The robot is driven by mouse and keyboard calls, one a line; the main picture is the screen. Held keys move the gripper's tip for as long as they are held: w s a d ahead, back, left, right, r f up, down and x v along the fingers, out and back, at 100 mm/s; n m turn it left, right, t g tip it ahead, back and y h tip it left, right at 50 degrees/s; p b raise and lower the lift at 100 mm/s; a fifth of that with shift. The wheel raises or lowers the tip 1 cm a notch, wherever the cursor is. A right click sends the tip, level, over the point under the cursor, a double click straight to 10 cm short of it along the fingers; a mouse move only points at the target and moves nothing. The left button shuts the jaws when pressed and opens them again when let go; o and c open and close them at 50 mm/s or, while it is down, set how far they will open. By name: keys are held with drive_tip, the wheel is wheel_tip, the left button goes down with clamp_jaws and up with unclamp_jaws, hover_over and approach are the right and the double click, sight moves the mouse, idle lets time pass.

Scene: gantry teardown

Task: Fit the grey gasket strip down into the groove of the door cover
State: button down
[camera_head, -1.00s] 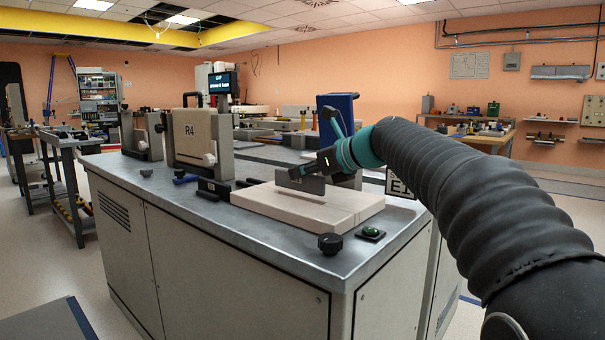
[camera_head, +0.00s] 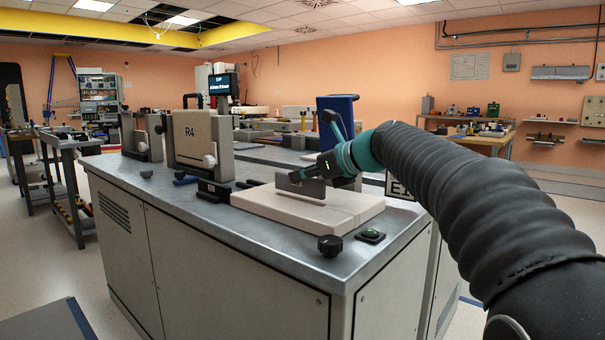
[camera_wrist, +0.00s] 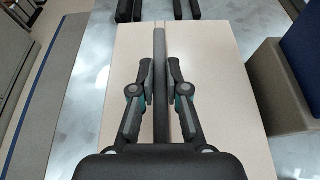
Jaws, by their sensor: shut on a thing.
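The door cover (camera_head: 330,217) is a pale beige slab lying flat on the metal bench top. It fills the middle of the wrist view (camera_wrist: 220,65), with a thin lengthwise groove (camera_wrist: 168,24) showing at its far end. My gripper (camera_head: 308,174) is above the cover, shut on the grey gasket strip (camera_head: 301,188), which stands on edge. In the wrist view both fingers (camera_wrist: 160,90) flank the strip (camera_wrist: 160,48), which runs nearly along the groove, a little left of it at the far end. Whether its lower edge touches the cover is hidden.
A black knob (camera_head: 330,245) and a green button (camera_head: 371,236) sit at the bench's front corner.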

drive_tip(key=shift+f+b, duration=0.35)
drive_tip(key=shift+f, duration=0.9)
idle(1.3)
drive_tip(key=c, duration=1.1)
unclamp_jaws()
drive_tip(key=v, duration=1.2)
drive_tip(key=shift+r, duration=0.15)
